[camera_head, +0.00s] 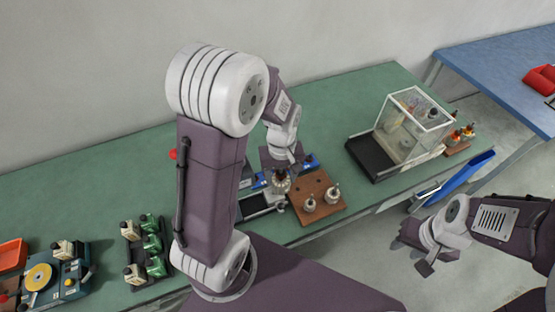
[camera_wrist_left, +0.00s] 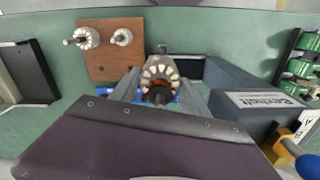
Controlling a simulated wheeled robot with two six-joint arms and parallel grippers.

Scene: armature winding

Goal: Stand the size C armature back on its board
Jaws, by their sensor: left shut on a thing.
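My left gripper (camera_head: 280,170) is shut on an armature (camera_head: 281,184) with a pale slotted core and copper windings. In the left wrist view the held armature (camera_wrist_left: 160,72) sits between the two fingers, its shaft pointing toward the camera. The brown wooden board (camera_head: 318,184) lies just right of the held armature in the head view. It also shows in the left wrist view (camera_wrist_left: 101,69). Two smaller armatures, one (camera_head: 309,204) and another (camera_head: 333,194), stand on the board. My right gripper (camera_head: 425,262) hangs off the table's front edge; its jaw opening is unclear.
A grey-blue labelled block (camera_wrist_left: 255,98) is right of the held armature in the left wrist view. A clear-walled case (camera_head: 410,130) and black tray (camera_head: 372,157) stand right of the board. Green-coil parts (camera_head: 153,243) and a yellow-disc machine (camera_head: 40,278) are at left.

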